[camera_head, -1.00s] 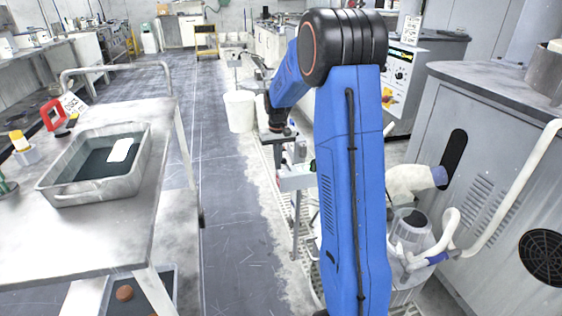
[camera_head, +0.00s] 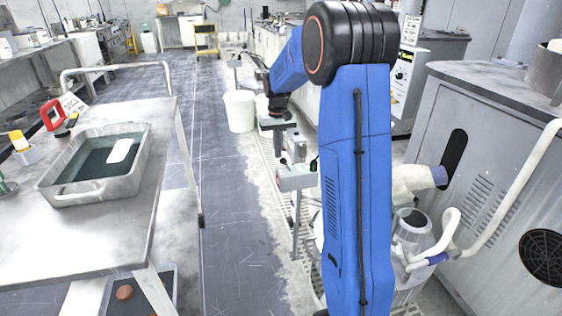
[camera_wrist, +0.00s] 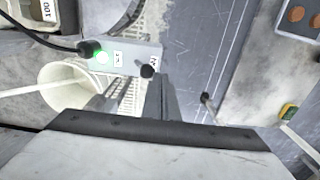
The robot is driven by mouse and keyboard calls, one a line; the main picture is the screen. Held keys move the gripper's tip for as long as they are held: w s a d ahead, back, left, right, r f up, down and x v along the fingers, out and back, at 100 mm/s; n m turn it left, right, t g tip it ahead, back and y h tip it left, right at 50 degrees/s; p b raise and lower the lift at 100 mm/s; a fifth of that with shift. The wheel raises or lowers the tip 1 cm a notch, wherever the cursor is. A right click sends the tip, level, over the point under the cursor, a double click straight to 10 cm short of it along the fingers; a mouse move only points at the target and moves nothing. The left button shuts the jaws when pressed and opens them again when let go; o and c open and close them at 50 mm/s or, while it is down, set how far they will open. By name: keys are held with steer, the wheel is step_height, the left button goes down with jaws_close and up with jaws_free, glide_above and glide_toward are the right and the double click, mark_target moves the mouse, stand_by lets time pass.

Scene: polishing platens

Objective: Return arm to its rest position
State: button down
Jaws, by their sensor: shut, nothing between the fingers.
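My arm is the blue one with a black elbow joint, raised in the middle of the head view. Its forearm reaches away and down over the aisle, with the wrist beside a white bucket. My gripper shows in the wrist view (camera_wrist: 160,100) as grey fingers close together, with nothing between them. In the head view its fingertips are small and hard to make out below the wrist. A grey control box (camera_wrist: 125,60) with a lit green button and black knobs lies beyond the fingers in the wrist view. It also shows on a post in the head view (camera_head: 295,178).
A table (camera_head: 110,235) at left holds a grey tray (camera_head: 95,190) with a white piece inside. The white bucket (camera_head: 240,111) stands on the floor near my wrist. A grey cabinet (camera_head: 470,150) with pipes is at right. The aisle floor (camera_head: 235,225) is clear.

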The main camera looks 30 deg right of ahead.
steer(key=shift+r, duration=0.6)
steer(key=s+a+r+n+t, duration=0.1)
steer(key=s+a+r, duration=0.45)
steer(key=s, duration=0.35)
steer(key=s+a+r+n+t, duration=0.1)
steer(key=s+a+r, duration=0.4)
steer(key=s, duration=0.5)
steer(key=s+a+f+t, duration=0.1)
steer(key=s+a, duration=0.3)
steer(key=s, duration=0.6)
steer(key=s+a+f+n+t, duration=0.1)
steer(key=s+a+f, duration=0.2)
steer(key=s, duration=0.7)
steer(key=shift+s+a+f+t, duration=0.3)
steer(key=shift+s+a+t, duration=0.1)
steer(key=shift+a, duration=0.1)
